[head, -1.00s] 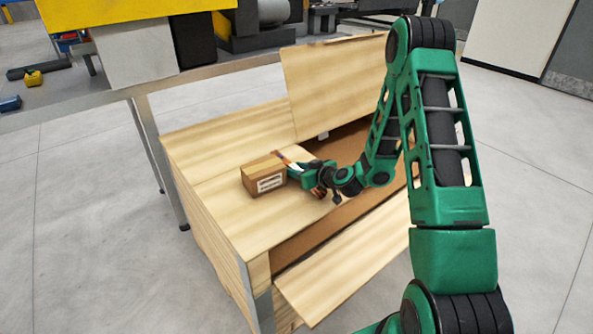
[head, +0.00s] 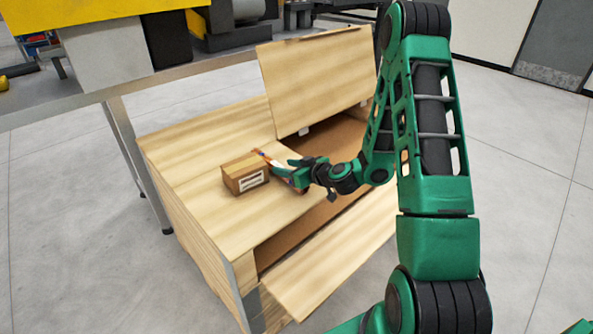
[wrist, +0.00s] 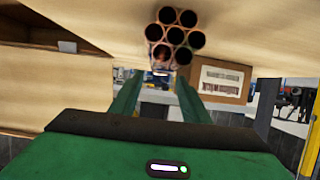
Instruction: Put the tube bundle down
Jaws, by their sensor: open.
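The tube bundle, several copper tubes packed together, shows end-on in the wrist view (wrist: 175,37). It rests against the pale wooden surface (wrist: 262,40), which fills the upper part of that view. My gripper (wrist: 156,82) is open, with its two green fingers apart and nothing held between them. The bundle's end appears just above the gap between the fingers; I cannot tell whether they touch it. In the head view my gripper (head: 283,167) is over the wooden top (head: 245,215), right of a cardboard box (head: 245,174). The bundle is largely hidden by my gripper there.
The cardboard box stands close to the fingertips. A raised wooden flap (head: 318,80) stands behind, and a lower flap (head: 330,270) leans out in front. An opening (head: 300,240) lies between. Free wooden top extends left of and in front of the box.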

